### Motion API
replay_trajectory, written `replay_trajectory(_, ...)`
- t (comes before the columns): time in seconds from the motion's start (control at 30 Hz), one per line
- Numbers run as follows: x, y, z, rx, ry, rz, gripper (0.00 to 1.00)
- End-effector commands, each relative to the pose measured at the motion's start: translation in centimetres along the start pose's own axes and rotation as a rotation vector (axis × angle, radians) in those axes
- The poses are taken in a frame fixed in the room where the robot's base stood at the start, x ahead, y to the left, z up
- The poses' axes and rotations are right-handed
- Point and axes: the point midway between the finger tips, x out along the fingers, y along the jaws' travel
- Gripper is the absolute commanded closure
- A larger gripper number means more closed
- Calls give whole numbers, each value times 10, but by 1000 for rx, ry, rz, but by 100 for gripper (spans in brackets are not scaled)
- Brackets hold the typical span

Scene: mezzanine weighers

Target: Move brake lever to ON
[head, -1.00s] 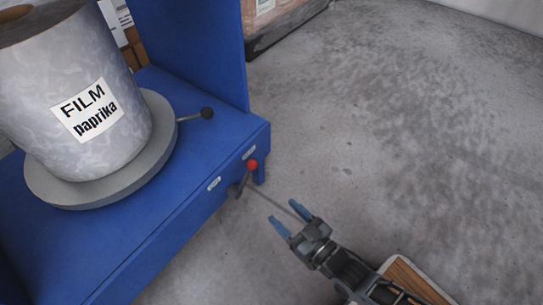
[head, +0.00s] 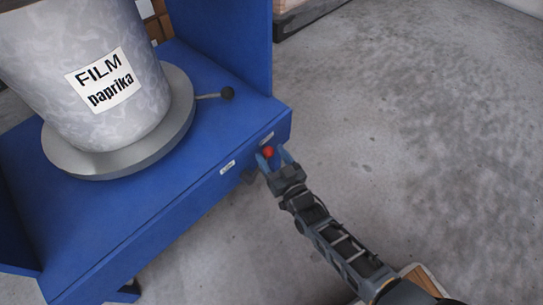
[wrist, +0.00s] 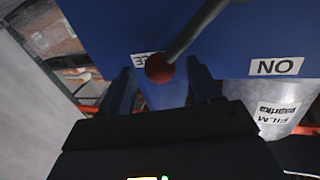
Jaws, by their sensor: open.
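The brake lever is a grey rod with a red ball knob (head: 267,152) on the front face of the blue machine (head: 190,195). In the wrist view the knob (wrist: 159,68) lies between the blue fingertips of my gripper (wrist: 162,75), and the rod runs up and right from it. In the head view my gripper (head: 270,158) is open around the knob. The ON label (wrist: 276,67) is to the right in the upside-down wrist view; it is the left plate (head: 227,167) in the head view. The knob is beside the other, partly hidden label (wrist: 144,59).
A large film roll (head: 95,75) labelled paprika stands on a grey turntable (head: 65,165) on the machine. A black-knobbed handle (head: 227,93) sticks out beside it. The concrete floor (head: 420,150) to the right is clear.

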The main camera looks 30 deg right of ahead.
Motion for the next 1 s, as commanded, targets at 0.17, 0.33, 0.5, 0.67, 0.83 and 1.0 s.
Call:
replay_trajectory(0.17, 10, 0, 0, -1, -1, 0, 37)
replay_trajectory(0.33, 10, 0, 0, -1, -1, 0, 37)
replay_trajectory(0.5, 10, 0, 0, -1, -1, 0, 47)
replay_trajectory(0.67, 10, 0, 0, -1, -1, 0, 62)
replay_trajectory(0.83, 10, 0, 0, -1, -1, 0, 78)
replay_trajectory(1.0, 10, 1, 0, -2, -1, 1, 95)
